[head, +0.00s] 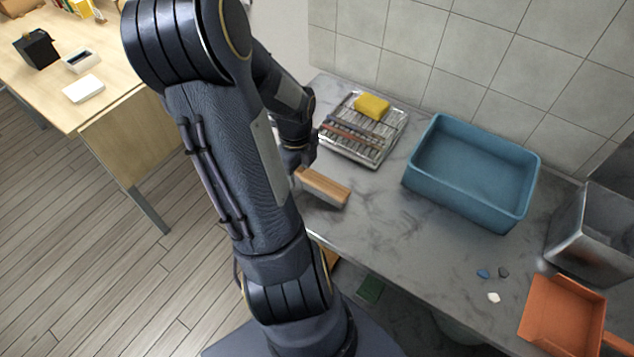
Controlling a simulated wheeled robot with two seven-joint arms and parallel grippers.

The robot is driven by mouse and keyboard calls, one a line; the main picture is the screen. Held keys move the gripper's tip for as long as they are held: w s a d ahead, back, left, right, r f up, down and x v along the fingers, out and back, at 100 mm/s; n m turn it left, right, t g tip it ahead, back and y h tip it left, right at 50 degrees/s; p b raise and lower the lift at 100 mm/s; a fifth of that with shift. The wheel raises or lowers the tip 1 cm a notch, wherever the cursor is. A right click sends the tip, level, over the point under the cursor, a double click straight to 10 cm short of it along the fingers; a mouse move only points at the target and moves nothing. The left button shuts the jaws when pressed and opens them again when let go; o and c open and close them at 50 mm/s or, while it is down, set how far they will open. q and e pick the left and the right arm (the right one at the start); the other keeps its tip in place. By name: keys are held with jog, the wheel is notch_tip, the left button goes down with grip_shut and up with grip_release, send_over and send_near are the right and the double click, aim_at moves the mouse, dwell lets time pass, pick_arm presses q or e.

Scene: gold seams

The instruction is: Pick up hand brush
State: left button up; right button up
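The hand brush (325,188) has a light wooden body with a pale grey underside. It is at the left part of the grey counter, near its front edge. My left gripper (298,168) is at the brush's left end, pointing down. Its fingertips are mostly hidden behind my own arm and wrist, so I cannot tell whether they grip the brush or only sit beside it. I also cannot tell whether the brush rests on the counter. My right gripper is out of view.
A metal rack (361,140) holding a yellow sponge (372,106) is behind the brush. A blue basin (471,207) stands to the right. Several small shards (493,297) lie near an orange dustpan (563,318) and a metal container (590,243). The counter between brush and shards is clear.

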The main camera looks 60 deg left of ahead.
pick_arm(q)
jog(key=c, duration=0.9)
grip_shut()
jog(key=shift+r, duration=0.15)
